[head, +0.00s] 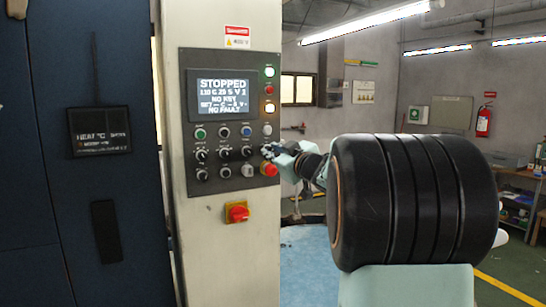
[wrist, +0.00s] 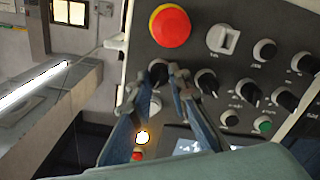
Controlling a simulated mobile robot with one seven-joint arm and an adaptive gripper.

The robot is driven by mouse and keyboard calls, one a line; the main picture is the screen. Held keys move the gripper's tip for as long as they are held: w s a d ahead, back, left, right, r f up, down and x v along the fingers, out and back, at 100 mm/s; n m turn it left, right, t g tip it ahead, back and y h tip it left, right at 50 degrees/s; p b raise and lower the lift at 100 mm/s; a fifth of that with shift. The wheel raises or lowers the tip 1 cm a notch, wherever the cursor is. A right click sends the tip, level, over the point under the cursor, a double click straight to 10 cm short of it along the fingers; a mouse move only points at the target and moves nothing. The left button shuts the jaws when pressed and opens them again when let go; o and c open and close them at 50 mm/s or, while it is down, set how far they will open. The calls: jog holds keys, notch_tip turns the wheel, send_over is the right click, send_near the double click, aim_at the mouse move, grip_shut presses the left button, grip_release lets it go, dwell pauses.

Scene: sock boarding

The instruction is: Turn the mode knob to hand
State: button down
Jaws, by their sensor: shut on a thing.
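The control panel (head: 215,90) is on a pale cabinet in the head view. It has a row of black knobs with white marks; the labels are too small to read, so I cannot tell which is the mode knob by name. My gripper (head: 268,152) is at the right end of that row. In the wrist view my gripper (wrist: 165,75) has its two fingertips at the end knob (wrist: 158,69), close to the red mushroom button (wrist: 170,26), and is shut on it. The fingers partly cover this knob, and its pointer direction is unclear.
The red button (head: 269,169) sits just below my gripper, beside a grey key switch (head: 248,170). Neighbouring knobs (wrist: 205,81) stand close by. A red-yellow switch (head: 237,212) is lower on the cabinet.

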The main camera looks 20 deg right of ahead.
jog(key=n+b, duration=0.6)
jog(key=n, duration=0.6)
jog(key=shift+a+f+n, duration=0.1)
jog(key=shift+f+n, duration=0.05)
jog(key=shift+n, duration=0.15)
dwell(0.4)
jog(key=c, duration=1.8)
grip_release()
jog(key=shift+s, duration=4.05)
jog(key=shift+d, duration=0.2)
